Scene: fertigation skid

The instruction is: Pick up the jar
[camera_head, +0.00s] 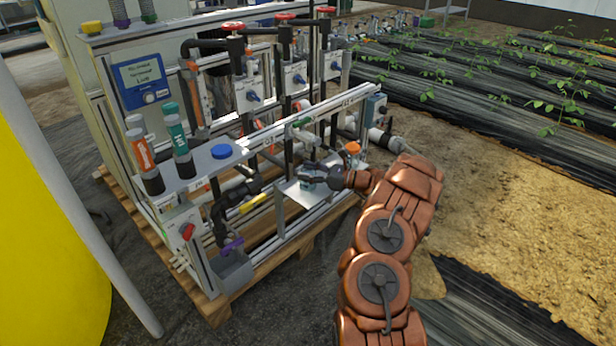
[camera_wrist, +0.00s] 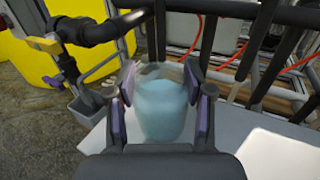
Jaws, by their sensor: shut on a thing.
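The jar (camera_wrist: 161,108) is clear with pale blue-teal contents and stands upright between the finger pads of my gripper (camera_wrist: 161,82) in the wrist view. The pads touch it on both sides. In the head view my gripper (camera_head: 313,174) reaches in over a pale plate (camera_head: 297,199) at the front of the skid. There the jar (camera_head: 307,184) is a small teal patch, mostly hidden by the fingers. I cannot tell whether its base rests on the plate or is just clear of it.
Dark pipes (camera_wrist: 225,8) and orange-red tubing stand close behind the jar. A grey bin (camera_wrist: 86,104) is at the left in the wrist view. In the head view an upper shelf holds a blue lid (camera_head: 221,151) and tubes. Open soil lies right of the skid.

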